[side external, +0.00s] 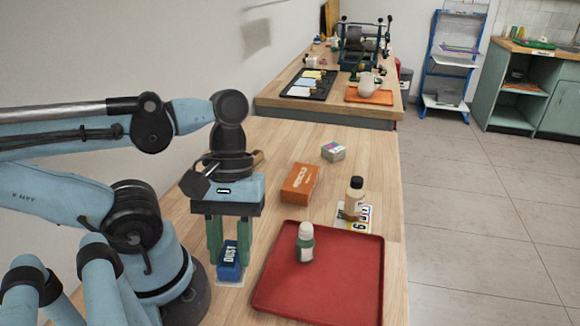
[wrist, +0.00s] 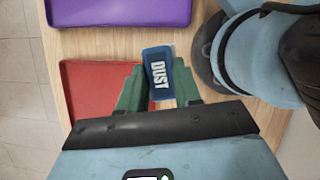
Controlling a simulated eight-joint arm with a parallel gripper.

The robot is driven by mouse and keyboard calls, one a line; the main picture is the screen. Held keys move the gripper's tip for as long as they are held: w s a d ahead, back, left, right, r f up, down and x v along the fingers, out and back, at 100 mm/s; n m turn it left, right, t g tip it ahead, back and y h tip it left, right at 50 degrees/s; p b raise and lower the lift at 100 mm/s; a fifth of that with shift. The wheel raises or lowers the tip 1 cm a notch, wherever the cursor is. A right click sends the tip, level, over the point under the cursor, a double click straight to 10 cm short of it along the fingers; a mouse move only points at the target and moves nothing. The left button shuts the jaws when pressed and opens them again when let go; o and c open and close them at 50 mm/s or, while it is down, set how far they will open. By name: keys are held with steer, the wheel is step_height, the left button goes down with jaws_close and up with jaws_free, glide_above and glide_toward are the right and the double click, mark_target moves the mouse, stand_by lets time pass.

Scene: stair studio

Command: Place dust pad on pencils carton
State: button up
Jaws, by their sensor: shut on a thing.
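The dust pad (side external: 230,262) is a small blue block with white DUST lettering. It sits between the green fingers of my gripper (side external: 229,258), which is shut on it, low over the table left of the red tray. The wrist view also shows the pad (wrist: 158,76) between the fingertips of my gripper (wrist: 157,84). I cannot tell whether the pad touches the surface below. The pencils carton (side external: 300,183) is an orange box with white print, lying on the table beyond the red tray; its lettering is too small to read surely. It is not in the wrist view.
A brown bottle (side external: 354,197) stands on a printed card (side external: 362,222) right of the carton. A purple tray (wrist: 130,14) shows in the wrist view.

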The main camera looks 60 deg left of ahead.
steer(key=shift+w+d+r, duration=0.1)
steer(key=shift+w+r, duration=0.15)
steer(key=w+a+r+n+t, duration=0.2)
steer(key=w+n, duration=0.2)
steer(key=w, duration=0.2)
steer(key=w+a+r+n+t, duration=0.1)
steer(key=w+r+n, duration=0.1)
steer(key=w+n, duration=0.3)
steer(key=n+t, duration=0.3)
steer(key=n, duration=0.4)
glide_above(307, 178)
steer(key=s+a, duration=0.1)
steer(key=shift+y, duration=0.3)
steer(key=f, duration=0.6)
steer(key=shift+s+a+f, duration=0.15)
steer(key=shift+s+f, duration=0.05)
steer(key=shift+f, duration=0.2)
steer(key=shift+a+f, duration=0.2)
steer(key=shift+f, duration=1.9)
steer(key=shift+f, duration=0.1)
steer(key=o, duration=1)
steer(key=shift+o, duration=0.2)
